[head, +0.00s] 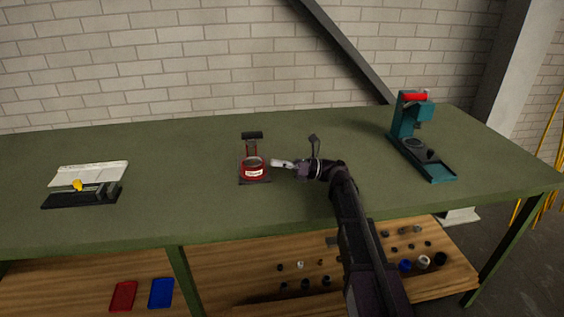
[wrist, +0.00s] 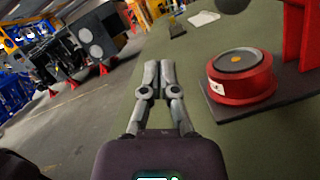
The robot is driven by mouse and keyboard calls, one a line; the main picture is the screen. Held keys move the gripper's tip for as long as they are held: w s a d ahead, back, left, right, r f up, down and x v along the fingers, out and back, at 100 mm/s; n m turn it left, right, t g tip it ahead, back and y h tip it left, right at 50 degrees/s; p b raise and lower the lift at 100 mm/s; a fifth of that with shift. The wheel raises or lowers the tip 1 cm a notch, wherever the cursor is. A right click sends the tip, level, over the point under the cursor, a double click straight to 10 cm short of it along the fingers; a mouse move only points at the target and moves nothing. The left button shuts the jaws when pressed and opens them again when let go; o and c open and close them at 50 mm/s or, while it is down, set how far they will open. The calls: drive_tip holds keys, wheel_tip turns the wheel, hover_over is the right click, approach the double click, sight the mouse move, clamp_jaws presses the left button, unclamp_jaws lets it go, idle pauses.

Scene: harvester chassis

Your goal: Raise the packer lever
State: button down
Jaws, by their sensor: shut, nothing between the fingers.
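A red device (head: 253,168) with a round body stands on a dark base plate in the middle of the green table. A black bar (head: 252,135) tops its red uprights and looks raised above the body; I cannot tell for sure whether this is the packer lever. In the wrist view the red body (wrist: 240,85) is at right, with a red upright (wrist: 298,40) behind it and a dark rounded part at the top edge. My gripper (head: 275,163) is just right of the red device, shut and empty. Its fingers (wrist: 158,68) are together, apart from the device.
A teal press (head: 405,118) with a red handle (head: 414,97) stands at the right of the table (head: 190,150). A black and white tool (head: 85,190) with a yellow part lies at the left. The table between is clear. A wooden shelf (head: 220,270) below holds trays and small parts.

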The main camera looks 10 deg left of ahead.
drive_tip(key=a+r+p, duration=0.5)
drive_tip(key=a, duration=0.2)
drive_tip(key=shift+a+r, duration=0.15)
idle(0.3)
drive_tip(key=shift+a+r, duration=0.1)
drive_tip(key=shift+a, duration=0.05)
idle(0.4)
